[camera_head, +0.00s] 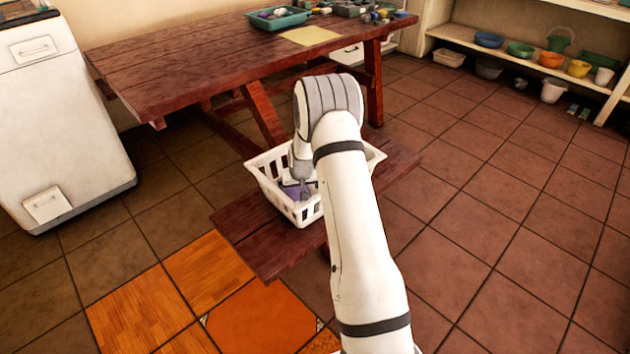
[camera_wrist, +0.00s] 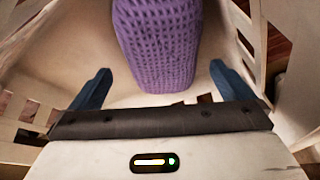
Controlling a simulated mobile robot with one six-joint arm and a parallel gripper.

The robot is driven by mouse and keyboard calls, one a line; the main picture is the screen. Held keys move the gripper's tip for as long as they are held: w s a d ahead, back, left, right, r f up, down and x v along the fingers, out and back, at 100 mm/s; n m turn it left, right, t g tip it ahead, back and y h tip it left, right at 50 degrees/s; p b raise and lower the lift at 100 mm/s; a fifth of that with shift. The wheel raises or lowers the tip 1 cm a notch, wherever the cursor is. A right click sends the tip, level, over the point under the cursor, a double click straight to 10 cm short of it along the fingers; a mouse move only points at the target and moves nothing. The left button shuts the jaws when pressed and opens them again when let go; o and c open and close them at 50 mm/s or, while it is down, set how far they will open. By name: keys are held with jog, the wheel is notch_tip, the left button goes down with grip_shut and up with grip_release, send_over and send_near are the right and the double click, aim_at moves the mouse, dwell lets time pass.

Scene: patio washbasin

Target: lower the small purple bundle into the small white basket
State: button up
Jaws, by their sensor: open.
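The small white basket (camera_head: 312,208) sits on the bench of the wooden table, and its slatted walls and pale floor (camera_wrist: 80,60) surround the wrist view. The small purple bundle (camera_wrist: 157,45) has a knitted texture and lies inside the basket; its far end is cut off by the top of the wrist view. In the head view only a bit of purple (camera_head: 293,192) shows beside my gripper (camera_head: 298,185). My gripper reaches down into the basket. In the wrist view its two blue fingers (camera_wrist: 155,88) are spread apart, with the bundle's near end between and beyond them, and gaps on both sides.
The bench (camera_head: 245,235) extends left and right of the basket. The wooden tabletop (camera_head: 180,60) is close behind, holding a teal tray (camera_head: 278,18), a yellow cloth (camera_head: 310,35) and small items. A white cabinet (camera_head: 60,110) stands left.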

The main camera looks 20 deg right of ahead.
jog(key=p+v, duration=0.1)
jog(key=v, duration=0.6)
jog(key=shift+s+r, duration=0.2)
jog(key=shift+r, duration=0.15)
jog(key=s+a+r+p, duration=0.2)
jog(key=s+r+p, duration=0.25)
jog(key=r, duration=0.45)
jog(key=s+a+r+n+p, duration=0.1)
jog(key=s+a+r+p, duration=0.15)
jog(key=s+r, duration=0.55)
jog(key=s+a+r+p, duration=0.2)
jog(key=s+r+p, duration=0.15)
jog(key=r, duration=0.75)
jog(key=s+a+r+g+p, duration=0.1)
jog(key=s+r+p, duration=0.3)
jog(key=s+r, duration=0.3)
jog(key=s+a+r+p, duration=0.1)
jog(key=s+r+p, duration=0.3)
jog(key=s, duration=1)
notch_tip(320, 180, up, 3)
jog(key=shift+a+f+n+g+y, duration=0.1)
jog(key=shift+a+n+g+y, duration=0.2)
jog(key=shift+a+g, duration=0.1)
